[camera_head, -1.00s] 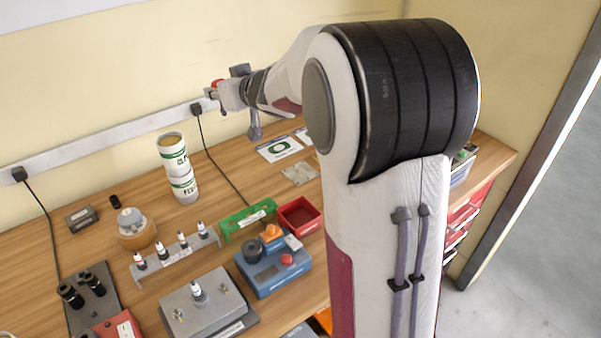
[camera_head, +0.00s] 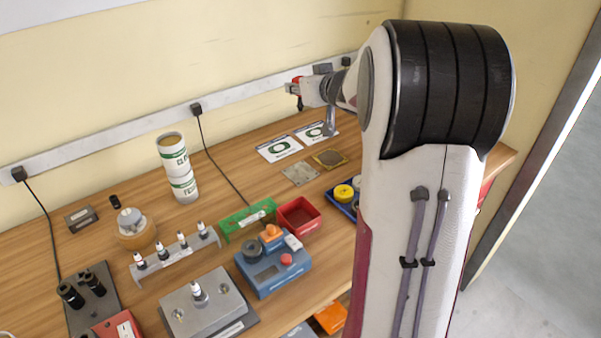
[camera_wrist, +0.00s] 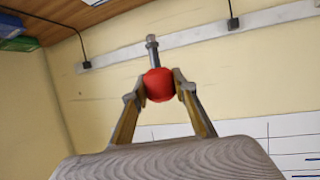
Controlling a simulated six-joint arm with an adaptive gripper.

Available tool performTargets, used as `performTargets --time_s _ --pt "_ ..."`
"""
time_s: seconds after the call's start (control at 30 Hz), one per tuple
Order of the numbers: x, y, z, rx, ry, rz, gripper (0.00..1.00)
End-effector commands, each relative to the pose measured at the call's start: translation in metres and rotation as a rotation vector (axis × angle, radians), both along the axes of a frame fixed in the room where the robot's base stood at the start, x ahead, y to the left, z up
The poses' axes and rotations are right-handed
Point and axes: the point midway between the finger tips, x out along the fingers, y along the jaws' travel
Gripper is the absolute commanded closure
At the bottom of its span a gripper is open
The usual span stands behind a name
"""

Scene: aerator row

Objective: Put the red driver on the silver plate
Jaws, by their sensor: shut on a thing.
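My gripper (camera_wrist: 160,88) is shut on the red driver (camera_wrist: 158,84), holding it by its round red handle with the metal shaft sticking out beyond the fingers. In the head view, the driver (camera_head: 297,80) shows as a small bit of red at the end of my arm, in front of the back wall and well above the table. The silver plate (camera_head: 300,173) lies flat and bare on the table, below and slightly beside my gripper in the picture.
A brass-edged dark plate (camera_head: 330,158) lies right of the silver plate, with two printed cards (camera_head: 279,148) behind. A red bin (camera_head: 299,216), a green holder (camera_head: 247,219) and a blue tray (camera_head: 341,196) stand in front. A tall white can (camera_head: 177,168) stands left.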

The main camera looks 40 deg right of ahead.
Motion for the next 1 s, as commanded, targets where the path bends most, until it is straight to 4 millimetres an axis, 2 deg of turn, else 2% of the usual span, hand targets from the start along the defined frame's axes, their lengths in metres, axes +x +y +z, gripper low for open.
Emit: performTargets --time_s 0.27,0.5,0.7,1.0 --pt "0.000 0.000 -0.031 0.002 0.001 -0.001 0.98" --pt "0.000 0.000 -0.073 0.002 0.002 -0.001 0.98" --pt "0.000 0.000 -0.100 0.001 0.001 0.000 0.98" --pt "0.000 0.000 -0.108 -0.003 -0.002 -0.001 0.98"
